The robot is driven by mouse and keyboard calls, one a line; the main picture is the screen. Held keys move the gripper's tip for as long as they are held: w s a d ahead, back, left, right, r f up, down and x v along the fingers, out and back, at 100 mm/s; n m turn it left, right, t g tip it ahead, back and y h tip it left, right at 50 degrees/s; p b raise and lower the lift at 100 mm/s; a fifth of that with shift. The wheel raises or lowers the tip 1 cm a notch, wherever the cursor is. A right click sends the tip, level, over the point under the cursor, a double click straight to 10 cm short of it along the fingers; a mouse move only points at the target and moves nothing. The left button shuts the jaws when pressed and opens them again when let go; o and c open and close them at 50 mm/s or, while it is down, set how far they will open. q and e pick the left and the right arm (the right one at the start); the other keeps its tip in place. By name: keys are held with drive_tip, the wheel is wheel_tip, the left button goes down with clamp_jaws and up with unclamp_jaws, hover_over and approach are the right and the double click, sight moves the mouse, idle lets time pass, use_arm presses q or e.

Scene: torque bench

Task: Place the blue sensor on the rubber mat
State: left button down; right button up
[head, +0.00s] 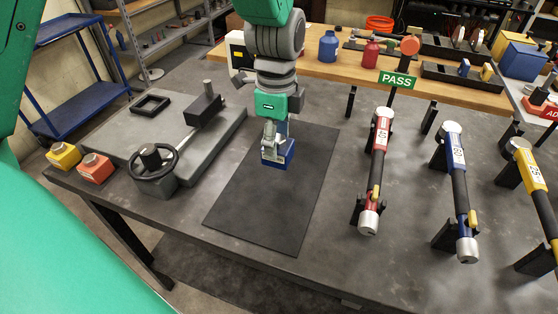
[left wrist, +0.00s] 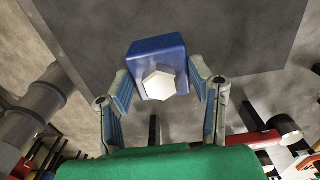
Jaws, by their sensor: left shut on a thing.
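The blue sensor (head: 279,160) is a small blue block with a pale six-sided stud on top. My left gripper (head: 272,140) is shut on it, pointing down. In the left wrist view the blue sensor (left wrist: 152,50) sits between the two fingertips of the left gripper (left wrist: 161,85). The black rubber mat (head: 265,210) lies flat on the grey bench. The sensor is over the far part of the mat; I cannot tell whether its underside touches it. The mat also shows in the left wrist view (left wrist: 250,45). My right gripper is not in view.
A yellow sensor (head: 63,155) and an orange-red sensor (head: 95,168) stand at the bench's left corner. Left of the mat is a grey plate (head: 120,130) with a handwheel fixture (head: 155,170). Red (head: 380,140), blue (head: 458,180) and yellow (head: 530,175) torque wrenches rest on stands at right.

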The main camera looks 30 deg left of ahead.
sight(276, 161)
use_arm(q)
wheel_tip(276, 161, down, 2)
drive_tip(key=shift+a+f, duration=0.15)
drive_tip(key=shift+f, duration=0.05)
wheel_tip(276, 161, down, 3)
drive_tip(key=shift+s+r, duration=0.1)
drive_tip(key=shift+f, duration=0.35)
drive_tip(key=c, duration=0.7)
unclamp_jaws()
drive_tip(key=shift+f, duration=0.1)
drive_tip(key=shift+c, duration=0.2)
wheel_tip(276, 161, up, 12)
drive_tip(key=shift+r+p, duration=0.15)
drive_tip(key=shift+p, duration=0.2)
